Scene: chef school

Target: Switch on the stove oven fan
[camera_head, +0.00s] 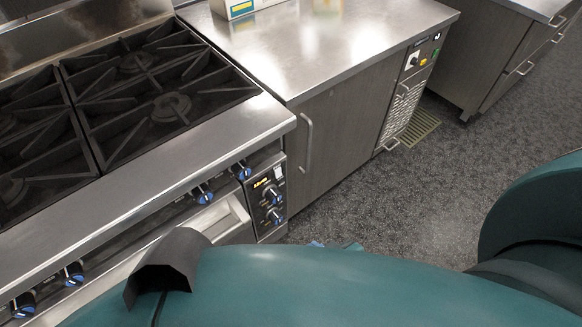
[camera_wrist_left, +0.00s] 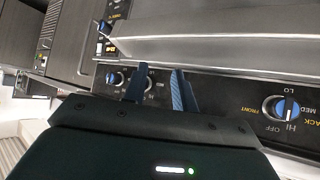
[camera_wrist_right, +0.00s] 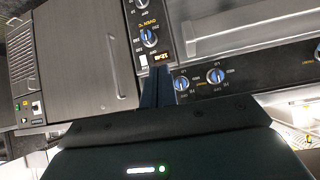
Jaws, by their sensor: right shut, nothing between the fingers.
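The stove's oven control panel (camera_head: 266,197) is at the stove's right front end in the head view. It carries knobs, a small lit amber display and a white switch (camera_head: 278,172) near its top; its labels are too small to read here. The right wrist view shows this panel upside down, with the white switch (camera_wrist_right: 143,60) just left of my right fingertips. My right gripper (camera_wrist_right: 159,72) is shut and empty; contact with the panel cannot be told. My left gripper (camera_wrist_left: 157,77) is open and empty before the burner knobs. Teal arm parts hide much in the head view.
Burner knobs (camera_head: 202,194) line the stove front under the steel edge (camera_head: 180,170). A cabinet door with a handle (camera_head: 306,140) adjoins the oven panel on the right. Open grey floor (camera_head: 400,205) lies to the right. Iron grates (camera_head: 160,85) cover the stove top.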

